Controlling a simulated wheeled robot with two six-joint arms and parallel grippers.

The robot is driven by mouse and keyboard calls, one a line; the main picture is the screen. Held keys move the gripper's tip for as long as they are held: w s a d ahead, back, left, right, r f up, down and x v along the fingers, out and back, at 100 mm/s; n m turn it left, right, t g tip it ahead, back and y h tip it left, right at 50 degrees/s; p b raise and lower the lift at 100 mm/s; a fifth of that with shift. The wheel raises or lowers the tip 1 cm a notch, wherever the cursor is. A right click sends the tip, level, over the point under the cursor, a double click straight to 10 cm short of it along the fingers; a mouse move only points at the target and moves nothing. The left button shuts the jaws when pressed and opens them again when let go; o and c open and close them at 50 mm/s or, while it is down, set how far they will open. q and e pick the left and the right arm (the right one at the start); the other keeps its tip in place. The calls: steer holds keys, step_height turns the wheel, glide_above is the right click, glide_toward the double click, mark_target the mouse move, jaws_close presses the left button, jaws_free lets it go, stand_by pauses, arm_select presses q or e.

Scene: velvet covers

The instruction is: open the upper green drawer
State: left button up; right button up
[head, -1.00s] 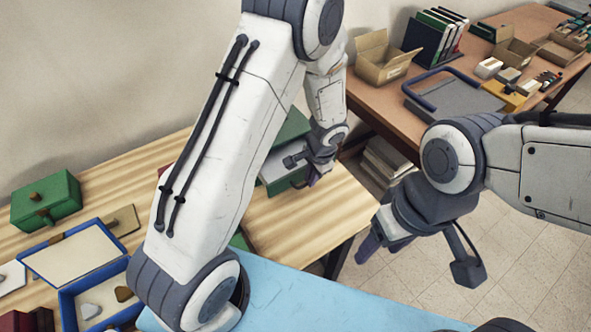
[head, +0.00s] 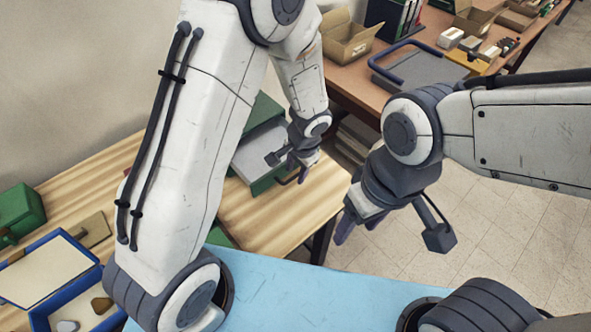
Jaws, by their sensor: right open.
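The green drawer cabinet (head: 264,112) stands on the striped wooden table, partly behind my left arm. A drawer with a pale grey inside (head: 256,150) and a green front (head: 266,185) is pulled out of it. A dark handle (head: 286,181) shows at its front. My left gripper (head: 297,170) is at the drawer front by the handle, pointing down. I cannot tell whether its fingers hold the handle. My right gripper (head: 345,222) is open and empty, past the table's right corner. Another green part (head: 222,237) shows lower down, mostly hidden by my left arm.
On the left of the table are a green box (head: 20,212) and a blue-rimmed box (head: 62,312) with small pieces. A brown table (head: 345,83) at the back holds a cardboard box (head: 347,42) and a grey tray (head: 425,68). Tiled floor lies free on the right.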

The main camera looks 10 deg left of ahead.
arm_select(q)
step_height(320, 180, up, 10)
steer(key=s+d, duration=0.1)
steer(key=shift+d+r, duration=0.15)
steer(key=shift+d, duration=0.1)
stand_by(0.4)
